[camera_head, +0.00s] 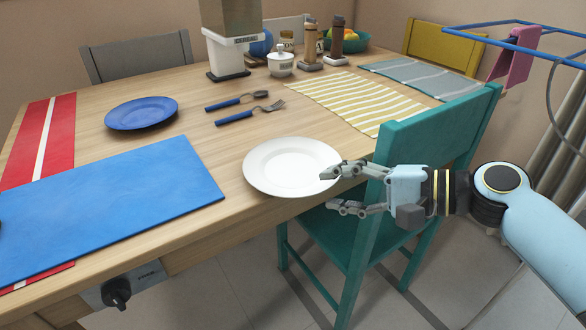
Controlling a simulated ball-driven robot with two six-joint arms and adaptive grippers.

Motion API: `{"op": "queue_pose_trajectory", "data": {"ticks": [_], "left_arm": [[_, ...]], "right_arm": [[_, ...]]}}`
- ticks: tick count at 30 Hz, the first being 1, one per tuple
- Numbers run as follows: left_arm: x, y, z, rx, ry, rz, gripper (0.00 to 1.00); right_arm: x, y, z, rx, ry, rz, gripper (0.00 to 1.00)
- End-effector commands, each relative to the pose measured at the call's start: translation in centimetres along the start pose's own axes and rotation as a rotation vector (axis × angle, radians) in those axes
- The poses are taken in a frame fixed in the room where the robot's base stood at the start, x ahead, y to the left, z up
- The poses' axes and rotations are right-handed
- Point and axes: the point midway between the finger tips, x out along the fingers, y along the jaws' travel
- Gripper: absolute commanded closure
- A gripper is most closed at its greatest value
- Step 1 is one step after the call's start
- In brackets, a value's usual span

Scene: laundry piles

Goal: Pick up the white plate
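The white plate (290,165) lies flat on the wooden table near its front edge, left of the teal chair. My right gripper (328,190) comes in from the right at the plate's right rim. Its fingers are apart: the upper fingertip overlaps the rim in the picture and the lower one shows below the table's front edge. I cannot tell whether the upper finger touches the plate. My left gripper is not in view.
The teal chair (438,130) stands close behind my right gripper. A yellow striped mat (343,100) lies behind; jars and a dispenser (228,50) stand farther back.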

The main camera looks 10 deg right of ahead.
Motion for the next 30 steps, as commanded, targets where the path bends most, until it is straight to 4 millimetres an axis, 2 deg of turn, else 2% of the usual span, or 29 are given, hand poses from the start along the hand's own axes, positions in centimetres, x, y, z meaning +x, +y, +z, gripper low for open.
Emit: {"op": "queue_pose_trajectory", "data": {"ticks": [9, 12, 18, 20, 27, 30], "left_arm": [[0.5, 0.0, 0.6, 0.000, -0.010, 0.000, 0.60], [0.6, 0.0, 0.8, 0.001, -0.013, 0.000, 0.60], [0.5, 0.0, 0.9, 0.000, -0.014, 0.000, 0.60], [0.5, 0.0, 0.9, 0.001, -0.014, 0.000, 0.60], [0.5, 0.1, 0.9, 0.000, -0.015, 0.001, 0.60], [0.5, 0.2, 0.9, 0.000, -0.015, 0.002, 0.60]], "right_arm": [[4.5, -0.1, 0.5, 0.002, 0.000, -0.002, 0.63], [5.1, -0.1, 0.5, 0.000, 0.001, 0.001, 0.63], [5.2, -0.1, 0.5, -0.001, 0.001, 0.001, 0.63], [5.2, -0.1, 0.5, -0.001, 0.001, 0.001, 0.68], [5.1, -0.1, 0.5, -0.001, 0.001, 0.001, 0.99], [5.1, -0.1, 0.5, -0.001, 0.001, 0.001, 1.00]]}}
